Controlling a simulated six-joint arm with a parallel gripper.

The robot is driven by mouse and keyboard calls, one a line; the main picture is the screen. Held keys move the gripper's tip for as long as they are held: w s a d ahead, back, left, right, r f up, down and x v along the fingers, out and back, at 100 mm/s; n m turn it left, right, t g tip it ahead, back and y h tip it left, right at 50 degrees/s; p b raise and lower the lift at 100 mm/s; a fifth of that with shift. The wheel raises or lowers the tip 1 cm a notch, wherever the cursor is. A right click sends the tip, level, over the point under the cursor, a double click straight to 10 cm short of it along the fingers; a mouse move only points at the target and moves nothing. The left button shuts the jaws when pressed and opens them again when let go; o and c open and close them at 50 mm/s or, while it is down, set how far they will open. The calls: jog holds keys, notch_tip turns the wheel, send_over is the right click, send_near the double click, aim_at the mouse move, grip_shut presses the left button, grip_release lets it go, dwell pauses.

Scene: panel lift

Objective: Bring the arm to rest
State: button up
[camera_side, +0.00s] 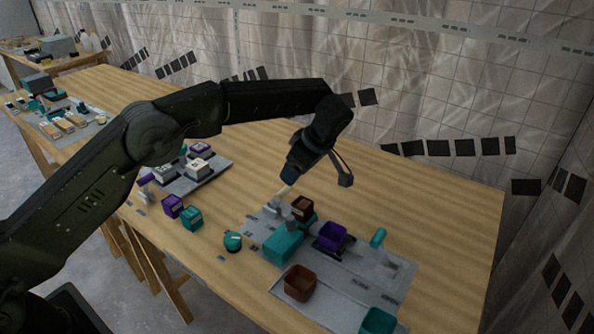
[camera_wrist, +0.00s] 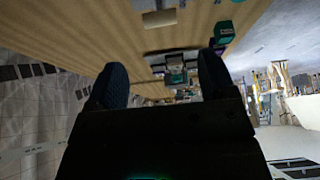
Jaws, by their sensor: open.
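My arm reaches across the wooden table in the side view, bent at the elbow. My gripper (camera_side: 288,182) points down and to the left, above the near grey panel (camera_side: 350,270). In the wrist view, the two dark fingers of my gripper (camera_wrist: 162,78) stand well apart, with nothing between them. In the side view a small brown block (camera_side: 302,206) sits just below the fingertips. I cannot tell the exact gap between them.
The near panel carries a teal block (camera_side: 284,245), a purple bin (camera_side: 331,236), a brown bin (camera_side: 299,283) and a teal bin (camera_side: 377,321). A teal round object (camera_side: 232,240) and small purple (camera_side: 173,206) and teal (camera_side: 191,217) blocks lie left. The table's right end is clear.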

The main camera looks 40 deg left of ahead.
jog(key=s+a+r+m+t+h, duration=0.1)
jog(key=s+a+r+m+h, duration=0.15)
jog(key=s+r+m, duration=0.4)
jog(key=s+a+r+m+t+h, duration=0.1)
jog(key=s+a+r+m+t, duration=0.2)
jog(key=s+r, duration=0.7)
jog(key=s+a+f+m+h, duration=0.1)
jog(key=s+m, duration=0.3)
jog(key=s, duration=0.5)
jog(key=s+a+f+m+t+h, duration=0.1)
jog(key=s+f+m, duration=0.2)
jog(key=s, duration=0.7)
jog(key=shift+a+f+m+t, duration=0.2)
jog(key=shift+a+m+t, duration=0.15)
jog(key=shift+m, duration=0.4)
